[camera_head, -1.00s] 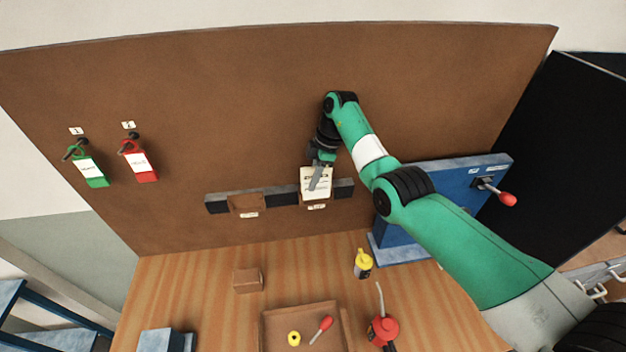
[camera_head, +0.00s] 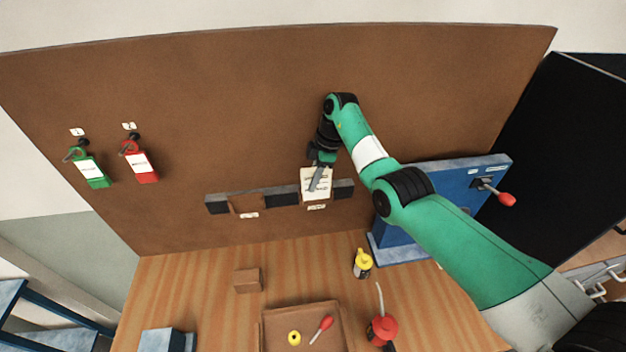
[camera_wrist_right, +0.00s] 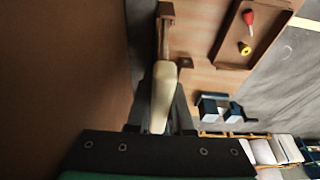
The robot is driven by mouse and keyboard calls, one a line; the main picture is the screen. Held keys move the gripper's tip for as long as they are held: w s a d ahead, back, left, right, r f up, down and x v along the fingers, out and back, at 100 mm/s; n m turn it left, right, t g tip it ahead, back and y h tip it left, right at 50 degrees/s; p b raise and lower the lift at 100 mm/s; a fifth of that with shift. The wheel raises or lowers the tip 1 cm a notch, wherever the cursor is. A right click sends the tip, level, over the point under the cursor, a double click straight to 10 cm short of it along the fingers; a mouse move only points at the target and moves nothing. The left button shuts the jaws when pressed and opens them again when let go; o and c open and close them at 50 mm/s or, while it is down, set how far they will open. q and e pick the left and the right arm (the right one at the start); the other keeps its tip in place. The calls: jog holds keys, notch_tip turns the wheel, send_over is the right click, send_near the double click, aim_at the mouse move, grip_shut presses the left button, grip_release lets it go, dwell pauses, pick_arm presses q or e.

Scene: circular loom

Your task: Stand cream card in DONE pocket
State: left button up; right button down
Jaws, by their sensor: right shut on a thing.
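The cream card (camera_head: 316,185) stands upright at the right-hand pocket of the dark rail (camera_head: 284,194) on the brown board. A small label (camera_head: 316,207) shows below that pocket; its lettering is too small to read. My right gripper (camera_head: 320,178) is shut on the card from above, its finger in front of the card's face. In the right wrist view the card (camera_wrist_right: 163,88) appears edge-on between the fingers, its far end at a brown pocket (camera_wrist_right: 166,22). I cannot tell how deep the card sits. My left gripper is not in view.
The left pocket (camera_head: 246,204) on the rail looks empty. Green (camera_head: 91,170) and red (camera_head: 141,165) tags hang at the left. A blue panel (camera_head: 400,230) with a red-knobbed lever stands right. A yellow bottle (camera_head: 363,264), red oil can (camera_head: 383,331) and tray (camera_head: 264,330) are below.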

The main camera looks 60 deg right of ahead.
jog(key=shift+f, duration=0.1)
dwell(0.7)
dwell(0.5)
jog(key=shift+f+b, duration=0.2)
jog(key=shift+b, duration=0.1)
jog(key=c, duration=1.1)
grip_release()
jog(key=o, duration=0.4)
jog(key=shift+c, duration=0.2)
jog(key=shift+f, duration=0.1)
jog(key=shift+d, duration=0.1)
